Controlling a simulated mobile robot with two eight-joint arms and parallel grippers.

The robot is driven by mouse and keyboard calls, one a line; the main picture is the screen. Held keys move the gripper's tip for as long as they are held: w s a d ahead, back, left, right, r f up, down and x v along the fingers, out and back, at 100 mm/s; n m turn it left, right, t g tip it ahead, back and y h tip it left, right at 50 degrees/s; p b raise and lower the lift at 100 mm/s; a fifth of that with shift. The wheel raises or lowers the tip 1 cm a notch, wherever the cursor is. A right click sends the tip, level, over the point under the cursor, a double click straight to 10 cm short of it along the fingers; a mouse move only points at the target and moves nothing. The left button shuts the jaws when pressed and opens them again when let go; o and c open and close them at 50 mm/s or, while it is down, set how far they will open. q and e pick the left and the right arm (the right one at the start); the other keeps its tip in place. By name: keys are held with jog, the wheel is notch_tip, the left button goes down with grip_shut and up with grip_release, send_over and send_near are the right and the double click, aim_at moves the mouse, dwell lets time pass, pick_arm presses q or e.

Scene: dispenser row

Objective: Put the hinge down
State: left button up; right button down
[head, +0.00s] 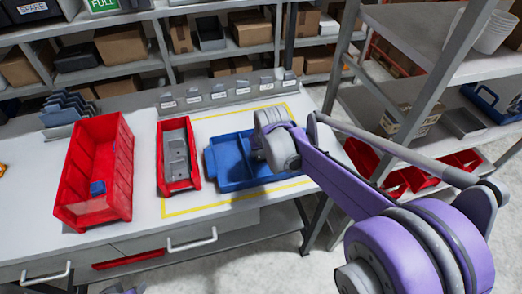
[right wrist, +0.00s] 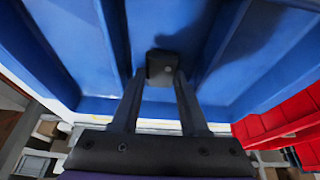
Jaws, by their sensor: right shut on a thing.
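A red bin with grey metal parts (head: 163,178) stands left of the tray. A larger red bin (head: 120,195) with a blue item inside stands farther left. A row of labelled grey holders (head: 220,97) lines the bench back. A shelf rack (head: 425,95) is at right.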

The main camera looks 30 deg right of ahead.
jog(key=shift+f, duration=0.2)
jog(key=shift+c, duration=2.1)
grip_release()
jog(key=shift+r, duration=0.1)
jog(key=shift+s+r, duration=0.1)
jog(key=shift+r, duration=0.25)
jog(key=p+v, duration=0.1)
jog(key=v, duration=1)
jog(key=s+a+f+n, duration=0.1)
jog(key=s+a+f, duration=0.3)
jog(key=s, duration=0.4)
jog(key=s+a+f+n+t+y, duration=0.1)
jog(key=s+a+f, duration=0.4)
jog(key=s, duration=0.3)
jog(key=shift+f+n, duration=0.4)
jog(key=shift+f, duration=0.3)
jog(key=shift+a, duration=0.1)
